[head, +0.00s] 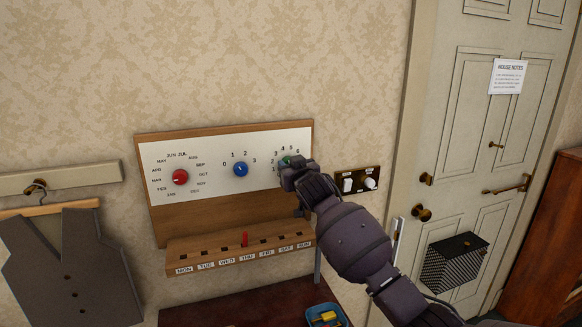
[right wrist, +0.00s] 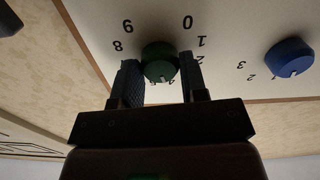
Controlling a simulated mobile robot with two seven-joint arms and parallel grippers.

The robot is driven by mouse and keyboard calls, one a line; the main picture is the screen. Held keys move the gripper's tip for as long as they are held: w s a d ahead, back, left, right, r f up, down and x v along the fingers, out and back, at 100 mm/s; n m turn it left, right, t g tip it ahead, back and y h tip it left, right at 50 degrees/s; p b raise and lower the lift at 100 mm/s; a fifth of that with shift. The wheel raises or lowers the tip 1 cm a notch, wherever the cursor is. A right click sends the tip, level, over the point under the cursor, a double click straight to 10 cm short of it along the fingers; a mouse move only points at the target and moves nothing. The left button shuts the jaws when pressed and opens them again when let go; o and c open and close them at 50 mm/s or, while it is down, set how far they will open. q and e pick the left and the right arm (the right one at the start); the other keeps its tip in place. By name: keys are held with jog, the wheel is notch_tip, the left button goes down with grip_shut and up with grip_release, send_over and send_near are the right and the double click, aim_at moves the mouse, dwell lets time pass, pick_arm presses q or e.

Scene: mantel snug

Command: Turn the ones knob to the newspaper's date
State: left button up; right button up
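The ones knob (right wrist: 160,62) is green and sits in a ring of digits on the white panel of a wooden calendar board (head: 225,222). In the head view my right gripper (head: 290,168) covers most of it; a bit of green shows at its edge. In the right wrist view my right gripper (right wrist: 162,82) has one finger on each side of the knob, apparently touching it. Digits 8, 9, 0, 1 and 2 show around it; others are hidden, and I cannot read its pointer. No newspaper is recognisable. My left gripper is out of view.
A blue knob (head: 240,170) and a red month knob (head: 180,177) are left of the green one. A red peg (head: 245,239) stands above THU. A switch plate (head: 360,181) is close right of my gripper. A blue tray (head: 341,316) lies below.

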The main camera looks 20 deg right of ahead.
jog(key=shift+c, duration=1)
jog(key=shift+n, duration=0.3)
jog(key=shift+n, duration=5.9)
jog(key=o, duration=0.9)
